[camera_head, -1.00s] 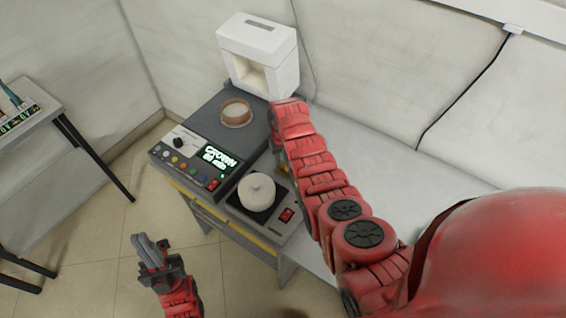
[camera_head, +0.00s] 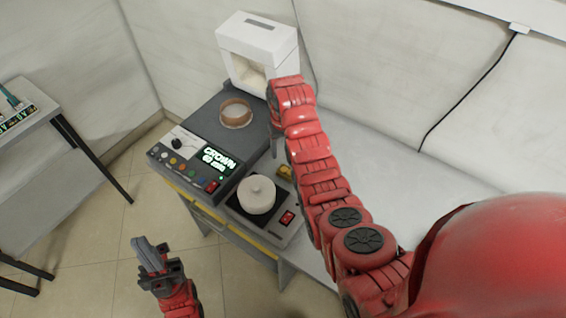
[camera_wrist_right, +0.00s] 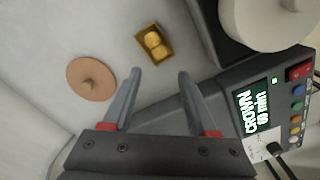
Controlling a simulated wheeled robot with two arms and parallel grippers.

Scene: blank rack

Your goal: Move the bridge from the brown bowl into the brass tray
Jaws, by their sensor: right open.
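The brown bowl (camera_head: 223,119) stands uncovered on the dark grey top of the machine; its inside looks pale, and I cannot make out a bridge in it. The small brass tray (camera_head: 285,172) lies on the pale bench beside the white pot; in the right wrist view the tray (camera_wrist_right: 142,35) shows rounded golden shapes inside, too small to tell apart. My right gripper (camera_wrist_right: 158,75) is open with nothing between its fingers, above the bench near the tray. In the head view its arm mostly hides it. My left gripper (camera_head: 150,253) hangs over the floor, away from everything; its jaw opening is unclear.
A brown disc with a knob (camera_wrist_right: 91,79), like a lid, lies on the bench. A lidded white pot (camera_head: 257,194) stands on a small device. The machine's control panel (camera_head: 195,168) faces front. A white box with an opening (camera_head: 257,40) stands behind the bowl.

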